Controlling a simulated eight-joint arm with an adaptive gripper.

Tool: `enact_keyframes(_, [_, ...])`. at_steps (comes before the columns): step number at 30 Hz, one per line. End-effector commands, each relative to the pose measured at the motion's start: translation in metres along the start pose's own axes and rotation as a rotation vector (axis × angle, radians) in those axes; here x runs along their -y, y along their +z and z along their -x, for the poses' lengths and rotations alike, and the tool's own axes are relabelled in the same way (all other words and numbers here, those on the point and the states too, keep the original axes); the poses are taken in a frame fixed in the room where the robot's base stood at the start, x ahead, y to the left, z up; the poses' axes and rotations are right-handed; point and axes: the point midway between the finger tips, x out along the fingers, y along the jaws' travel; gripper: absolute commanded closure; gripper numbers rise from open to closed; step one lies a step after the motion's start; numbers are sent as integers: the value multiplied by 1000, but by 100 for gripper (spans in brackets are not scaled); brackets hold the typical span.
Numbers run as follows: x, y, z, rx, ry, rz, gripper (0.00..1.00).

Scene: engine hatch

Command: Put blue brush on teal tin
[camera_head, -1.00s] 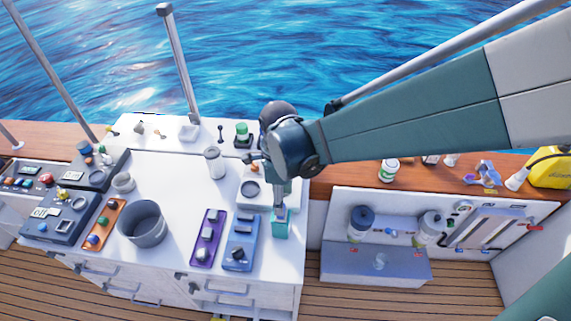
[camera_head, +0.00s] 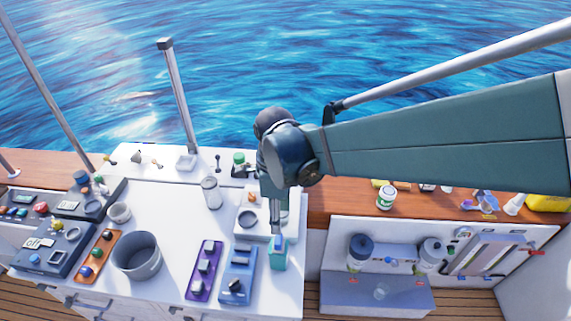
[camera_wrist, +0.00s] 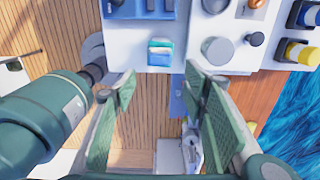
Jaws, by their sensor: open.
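The teal tin (camera_head: 278,258) stands at the right front corner of the white counter. In the wrist view the tin (camera_wrist: 160,57) shows just beyond my fingertips, between them in the picture. A small blue piece, which looks like the blue brush (camera_head: 277,242), shows at the tin's top in the head view, directly under my gripper (camera_head: 276,230). I cannot tell exactly how it rests there. In the wrist view my gripper (camera_wrist: 160,78) has its green fingers spread wide, with nothing between the pads. The wrist joint and arm hide part of the counter behind.
A grey pot (camera_head: 137,257), a purple tray (camera_head: 204,270) and a blue tray (camera_head: 238,275) stand left of the tin. A white block with a round dark ring (camera_head: 248,219) is close behind. The counter's right edge is close to the tin.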

Motion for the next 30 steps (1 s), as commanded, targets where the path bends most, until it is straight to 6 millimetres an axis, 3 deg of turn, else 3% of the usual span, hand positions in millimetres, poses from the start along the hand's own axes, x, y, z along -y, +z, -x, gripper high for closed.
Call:
enact_keyframes(19, [0, -4, 2, 3, -5, 15, 56])
enact_keyframes(25, [1, -22, 12, 17, -34, 91, 56])
enact_keyframes(30, [1, -49, 26, 30, -81, 213, 56])
